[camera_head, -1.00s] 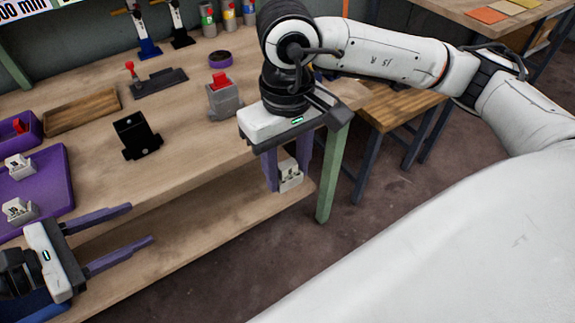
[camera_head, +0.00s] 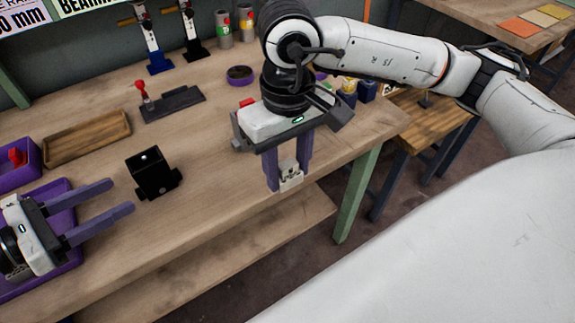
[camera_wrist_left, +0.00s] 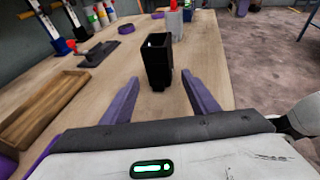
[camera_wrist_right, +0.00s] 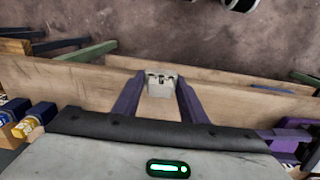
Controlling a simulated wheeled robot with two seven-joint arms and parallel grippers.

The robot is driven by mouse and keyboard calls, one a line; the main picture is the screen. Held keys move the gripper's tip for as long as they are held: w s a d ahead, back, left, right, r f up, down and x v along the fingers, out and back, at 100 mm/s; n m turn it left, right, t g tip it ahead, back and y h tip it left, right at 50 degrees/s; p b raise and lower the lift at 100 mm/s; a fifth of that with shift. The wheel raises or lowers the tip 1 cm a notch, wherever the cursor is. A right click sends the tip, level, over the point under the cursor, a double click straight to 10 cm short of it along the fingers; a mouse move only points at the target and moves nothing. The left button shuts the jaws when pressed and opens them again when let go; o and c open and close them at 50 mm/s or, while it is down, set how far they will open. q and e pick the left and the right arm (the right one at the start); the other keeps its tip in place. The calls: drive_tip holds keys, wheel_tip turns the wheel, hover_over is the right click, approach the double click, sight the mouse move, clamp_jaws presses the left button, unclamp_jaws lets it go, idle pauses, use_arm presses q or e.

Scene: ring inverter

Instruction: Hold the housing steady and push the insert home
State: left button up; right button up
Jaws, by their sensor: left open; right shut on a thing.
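The black housing (camera_head: 152,174) stands upright on the bench, left of centre in the head view. My left gripper (camera_head: 121,196) is open and empty, just left of the housing, its fingers pointing towards it. In the left wrist view the housing (camera_wrist_left: 157,62) stands ahead of and between the open fingers, with no visible contact. My right gripper (camera_head: 287,178) points down and is shut on a small pale grey insert (camera_head: 291,176), near the bench's front edge and right of the housing. The insert (camera_wrist_right: 161,84) also shows between the fingertips in the right wrist view.
A purple tray (camera_head: 40,283) lies under my left gripper. A wooden tray (camera_head: 88,137), a black fixture with a red knob (camera_head: 172,103) and a purple ring (camera_head: 240,75) lie further back. A red-topped device (camera_head: 247,103) is mostly hidden behind my right gripper. Bench between housing and right gripper is clear.

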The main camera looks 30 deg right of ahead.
sight(141, 184)
use_arm(q)
drive_tip(key=b+x, duration=0.3)
drive_tip(key=x, duration=0.2)
drive_tip(key=shift+s+f, duration=0.1)
drive_tip(key=shift+f, duration=0.1)
use_arm(e)
wheel_tip(141, 184, down, 3)
drive_tip(key=shift+s+f, duration=0.1)
drive_tip(key=shift+f, duration=0.1)
use_arm(q)
drive_tip(key=shift+w+d+p, duration=0.15)
drive_tip(key=shift+d+p, duration=0.2)
drive_tip(key=shift+d, duration=0.2)
drive_tip(key=shift+w+d+p, duration=0.15)
drive_tip(key=shift+d+p, duration=0.15)
drive_tip(key=shift+d, duration=0.2)
use_arm(e)
drive_tip(key=shift+r, duration=0.6)
use_arm(q)
drive_tip(key=shift+x, duration=1)
use_arm(e)
drive_tip(key=shift+r, duration=0.1)
use_arm(q)
drive_tip(key=shift+f, duration=0.2)
drive_tip(key=c, duration=0.8)
drive_tip(key=shift+o, duration=0.2)
